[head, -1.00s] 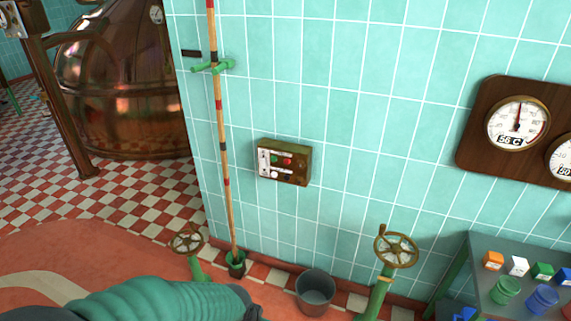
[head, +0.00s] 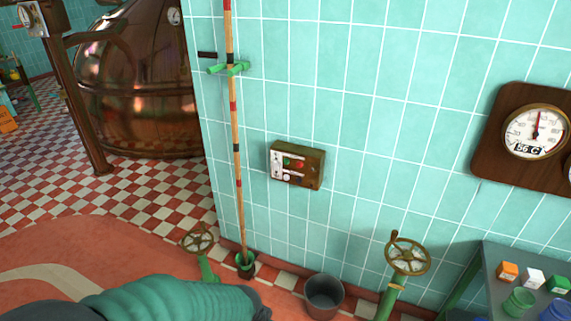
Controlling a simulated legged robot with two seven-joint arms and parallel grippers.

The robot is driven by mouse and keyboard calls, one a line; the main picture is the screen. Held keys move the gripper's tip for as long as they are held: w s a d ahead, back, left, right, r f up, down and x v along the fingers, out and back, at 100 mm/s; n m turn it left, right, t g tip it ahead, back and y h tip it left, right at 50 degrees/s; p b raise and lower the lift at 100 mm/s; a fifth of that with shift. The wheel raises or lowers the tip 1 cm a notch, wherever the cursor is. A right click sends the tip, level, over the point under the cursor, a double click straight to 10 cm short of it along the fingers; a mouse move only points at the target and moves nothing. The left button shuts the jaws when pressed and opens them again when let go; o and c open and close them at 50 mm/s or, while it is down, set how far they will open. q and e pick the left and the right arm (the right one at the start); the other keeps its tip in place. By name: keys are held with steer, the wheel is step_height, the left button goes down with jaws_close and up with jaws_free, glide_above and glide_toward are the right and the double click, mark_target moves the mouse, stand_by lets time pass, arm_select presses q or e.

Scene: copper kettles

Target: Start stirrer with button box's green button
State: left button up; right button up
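The button box (head: 296,166) is a small brown-framed box on the teal tiled wall, near the middle of the head view. Its pale front panel carries a green button (head: 287,161), a red button (head: 299,164) and a few small light markings or controls. Nothing covers the box. A green ribbed arm part of mine lies across the bottom left, below and apart from the box. Neither gripper's fingers show. The stirrer itself cannot be made out.
A striped pole (head: 236,140) stands left of the box in a green holder (head: 245,262). Handwheel valves (head: 408,254) and a grey bucket (head: 323,296) stand by the wall's foot. A shelf (head: 493,262) with coloured items is at right. A copper kettle (head: 140,80) stands back left.

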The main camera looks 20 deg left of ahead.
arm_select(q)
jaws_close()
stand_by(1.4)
